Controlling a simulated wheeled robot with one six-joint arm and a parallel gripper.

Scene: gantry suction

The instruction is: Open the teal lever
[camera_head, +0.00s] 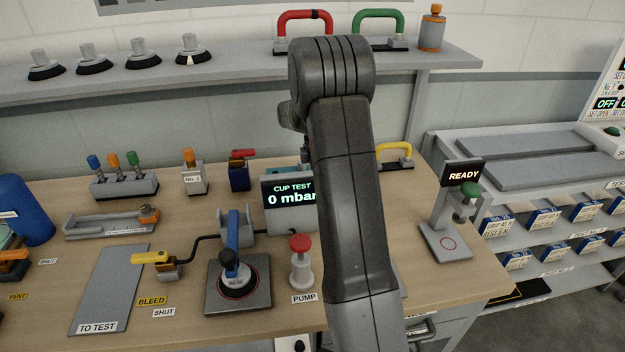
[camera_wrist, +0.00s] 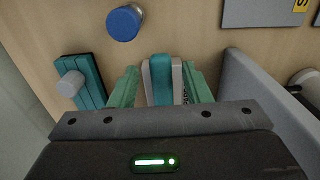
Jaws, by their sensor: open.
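In the wrist view a teal bar (camera_wrist: 161,80) with grey pieces along its sides stands between the two pale green fingers of my gripper (camera_wrist: 161,90). This looks like the teal lever, but its lower end is hidden by the gripper body. The fingers are apart, one on each side of it; I cannot tell whether either touches it. Partial lettering shows beside its right side. In the head view my arm covers the middle of the bench, and neither the gripper nor this teal bar can be made out there.
In the wrist view a teal block with a grey knob (camera_wrist: 70,83) stands left, a blue round cap (camera_wrist: 124,22) lies beyond, and a grey wall (camera_wrist: 255,90) runs close on the right. In the head view the bench holds a red pump button (camera_head: 300,243) and a blue-handled lever (camera_head: 232,235).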

